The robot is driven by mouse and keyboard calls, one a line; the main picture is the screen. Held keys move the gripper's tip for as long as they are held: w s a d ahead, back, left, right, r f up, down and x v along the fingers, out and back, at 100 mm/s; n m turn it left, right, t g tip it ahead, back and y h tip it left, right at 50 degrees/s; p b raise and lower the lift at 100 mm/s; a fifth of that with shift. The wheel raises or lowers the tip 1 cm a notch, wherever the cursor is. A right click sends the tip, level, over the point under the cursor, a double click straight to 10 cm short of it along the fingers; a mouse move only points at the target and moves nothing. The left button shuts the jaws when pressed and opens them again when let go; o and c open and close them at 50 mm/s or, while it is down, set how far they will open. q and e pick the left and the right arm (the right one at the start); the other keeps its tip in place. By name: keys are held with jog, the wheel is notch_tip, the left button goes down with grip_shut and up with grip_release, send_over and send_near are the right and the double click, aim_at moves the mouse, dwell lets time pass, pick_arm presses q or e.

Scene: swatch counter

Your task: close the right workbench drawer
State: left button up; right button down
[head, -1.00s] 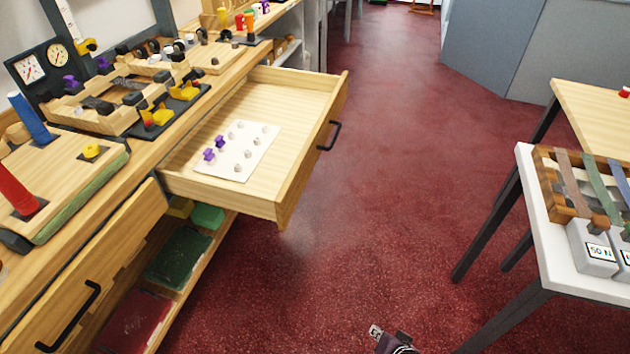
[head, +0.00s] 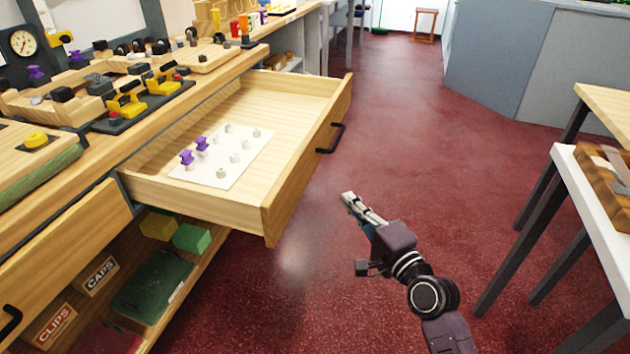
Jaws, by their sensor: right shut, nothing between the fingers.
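The right workbench drawer (head: 298,190) is light wood and stands pulled far out from the workbench, with a black bar handle (head: 331,138) on its front. Inside it lies a white sheet (head: 243,152) with small grey knobs and two purple pieces (head: 194,152). My right gripper (head: 347,198) is shut and empty over the red floor, in front of the drawer front and nearer to me than the handle. It is apart from the drawer. My left gripper does not show.
The workbench top (head: 205,92) carries yellow clamps (head: 127,101) and wooden fixtures. A second drawer (head: 68,238) at lower left looks shut. Green boxes (head: 191,238) sit on the shelf below. A white table (head: 592,200) stands at right. The floor between is clear.

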jog(key=b, duration=0.2)
send_near(307, 168)
jog(key=w+d, duration=0.1)
jog(key=w, duration=0.3)
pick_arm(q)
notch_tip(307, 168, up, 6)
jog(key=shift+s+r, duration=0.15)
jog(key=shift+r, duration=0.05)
pick_arm(e)
jog(key=shift+w+a+f, duration=0.1)
jog(key=shift+w+a, duration=0.25)
jog(key=shift+a, duration=0.5)
jog(key=shift+w+a, duration=0.4)
jog(key=shift+a, duration=0.5)
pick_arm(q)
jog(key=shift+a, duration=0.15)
